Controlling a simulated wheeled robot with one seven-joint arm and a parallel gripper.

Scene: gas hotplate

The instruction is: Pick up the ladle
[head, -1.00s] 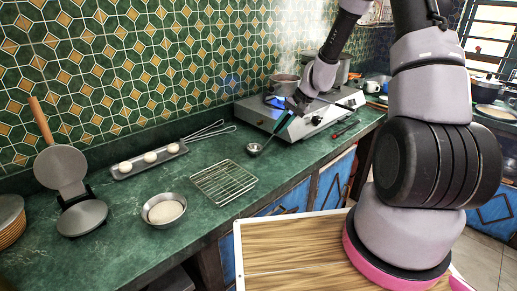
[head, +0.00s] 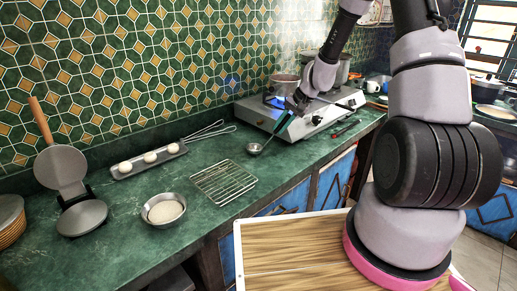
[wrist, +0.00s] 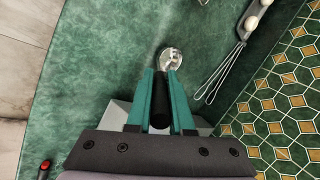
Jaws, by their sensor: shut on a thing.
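The ladle (head: 254,148) has a small shiny round bowl, seen over the green counter left of the gas hotplate in the head view. Its bowl also shows in the wrist view (wrist: 170,58), beyond my fingertips. My gripper (head: 282,125) is at the front left edge of the hotplate. In the wrist view my gripper (wrist: 161,95) has its two teal fingers shut on the ladle's dark handle (wrist: 160,106), one finger on each side. I cannot tell whether the bowl touches the counter.
The gas hotplate (head: 312,122) with a pot (head: 284,84) stands beside my gripper. A red-tipped tool (head: 346,128) lies in front of the hotplate.

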